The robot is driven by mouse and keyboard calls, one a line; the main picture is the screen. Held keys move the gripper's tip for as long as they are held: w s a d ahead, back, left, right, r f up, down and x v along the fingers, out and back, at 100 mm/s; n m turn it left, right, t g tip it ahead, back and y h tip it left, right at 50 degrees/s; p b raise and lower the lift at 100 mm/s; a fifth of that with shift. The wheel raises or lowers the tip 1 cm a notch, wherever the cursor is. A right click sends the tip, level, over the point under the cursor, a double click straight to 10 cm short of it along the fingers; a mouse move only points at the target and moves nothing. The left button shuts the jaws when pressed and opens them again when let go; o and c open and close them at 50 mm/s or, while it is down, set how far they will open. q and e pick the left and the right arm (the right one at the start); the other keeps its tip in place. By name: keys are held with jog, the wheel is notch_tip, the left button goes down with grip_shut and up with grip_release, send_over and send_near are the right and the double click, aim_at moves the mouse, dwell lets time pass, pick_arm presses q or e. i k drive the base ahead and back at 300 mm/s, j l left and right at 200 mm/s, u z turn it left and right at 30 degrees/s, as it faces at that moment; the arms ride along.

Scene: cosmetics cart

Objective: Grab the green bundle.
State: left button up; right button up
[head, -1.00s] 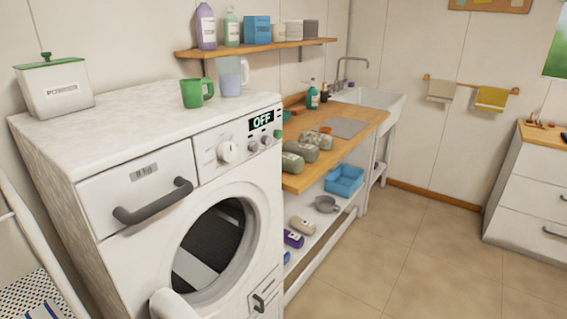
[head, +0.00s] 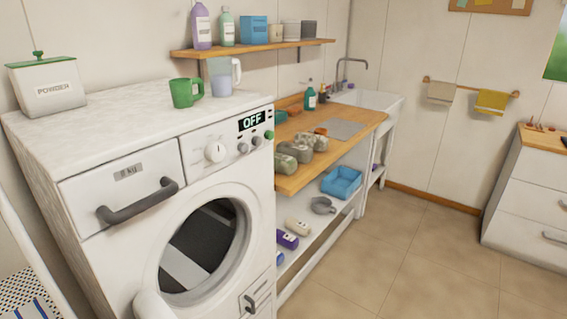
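Several rolled, grey-green bundles lie in a cluster on the wooden counter (head: 300,180) right of the washing machine. The nearest roll (head: 285,164) looks the greenest, but at this size I cannot tell for sure which one is the green bundle. Neither of my grippers shows in the head view.
A white washing machine (head: 85,198) fills the left and stands between me and part of the counter. A green mug (head: 183,93) and a powder box (head: 48,88) stand on it. A lower shelf holds a blue basket (head: 341,181) and bottles. The tiled floor (head: 400,255) at right is clear.

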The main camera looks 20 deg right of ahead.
aim_at(285, 164)
jog(key=l+u, duration=0.15)
jog(key=l, duration=0.8)
jog(key=l+u, duration=0.15)
jog(key=l, duration=0.75)
jog(key=l+u, duration=0.2)
jog(key=l, duration=0.75)
jog(key=k, duration=0.05)
